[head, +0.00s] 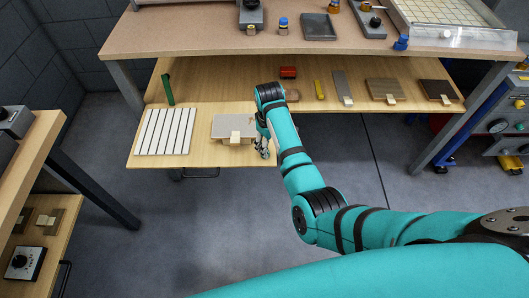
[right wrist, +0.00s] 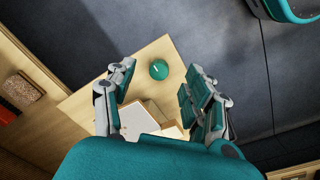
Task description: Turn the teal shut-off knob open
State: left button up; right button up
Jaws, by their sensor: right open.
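The teal shut-off knob (right wrist: 159,69) is round with a short white mark on its top. In the right wrist view it lies between the spread fingers of my right gripper (right wrist: 160,72), with clear gaps on both sides, near the corner of the wooden pull-out shelf (right wrist: 88,98). In the head view my right gripper (head: 264,145) points down at the right edge of this shelf (head: 205,160) and hides the knob. The gripper is open and empty. My left gripper is not in view.
A grey panel with a pale block (head: 236,136) lies left of the gripper, beside a white slatted panel (head: 166,131). Several small boards lie along the shelf's back right. The worktop (head: 200,35) overhangs it.

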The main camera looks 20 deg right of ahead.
notch_tip(320, 180, up, 11)
jog(key=w+a, duration=0.1)
jog(key=w, duration=0.1)
jog(key=shift+n, duration=0.3)
notch_tip(320, 180, down, 17)
jog(key=b, duration=0.3)
jog(key=shift+f, duration=0.15)
grip_shut()
